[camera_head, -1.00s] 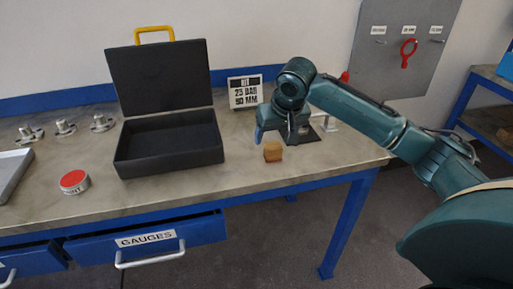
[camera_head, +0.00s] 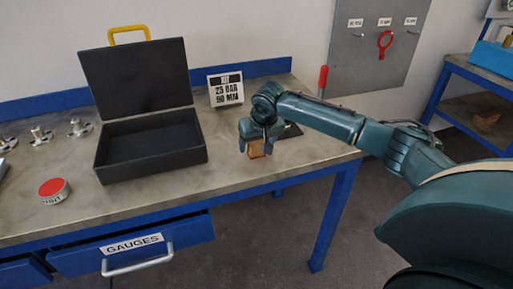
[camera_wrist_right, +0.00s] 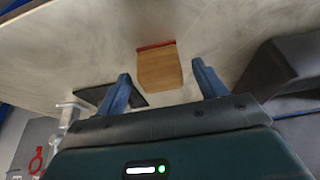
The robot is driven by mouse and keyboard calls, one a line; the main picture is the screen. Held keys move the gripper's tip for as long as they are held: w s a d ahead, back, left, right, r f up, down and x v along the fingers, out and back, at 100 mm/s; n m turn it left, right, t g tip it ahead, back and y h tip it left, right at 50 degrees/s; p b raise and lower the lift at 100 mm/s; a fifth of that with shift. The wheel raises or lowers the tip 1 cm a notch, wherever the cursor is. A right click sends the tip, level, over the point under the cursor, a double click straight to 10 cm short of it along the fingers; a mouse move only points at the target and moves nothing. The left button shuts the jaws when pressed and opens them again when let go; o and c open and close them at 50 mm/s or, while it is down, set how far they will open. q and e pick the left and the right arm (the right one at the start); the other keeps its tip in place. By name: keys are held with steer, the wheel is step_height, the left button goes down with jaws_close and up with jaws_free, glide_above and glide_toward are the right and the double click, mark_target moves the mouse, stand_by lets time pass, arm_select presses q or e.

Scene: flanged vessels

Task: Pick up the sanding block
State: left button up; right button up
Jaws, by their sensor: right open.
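The sanding block (camera_head: 256,148) is a small wooden block on the workbench, near its front right part. In the right wrist view the block (camera_wrist_right: 159,68) shows a tan wood face with a dark red layer along its far edge. My right gripper (camera_head: 256,145) is over the block, with its fingers hiding part of it. In the wrist view its two blue fingers (camera_wrist_right: 163,88) are apart, one on each side of the block, with gaps between. My left gripper is not in view.
An open black case (camera_head: 152,165) stands left of the block. A red-topped tin (camera_head: 54,190) and several flanged fittings (camera_head: 40,135) are at left. A dark flat pad (camera_wrist_right: 118,98) lies beside the block.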

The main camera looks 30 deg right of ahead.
steer(key=shift+x, duration=0.85)
steer(key=shift+c, duration=0.3)
steer(key=c, duration=1)
step_height(320, 180, up, 10)
steer(key=shift+r, duration=0.1)
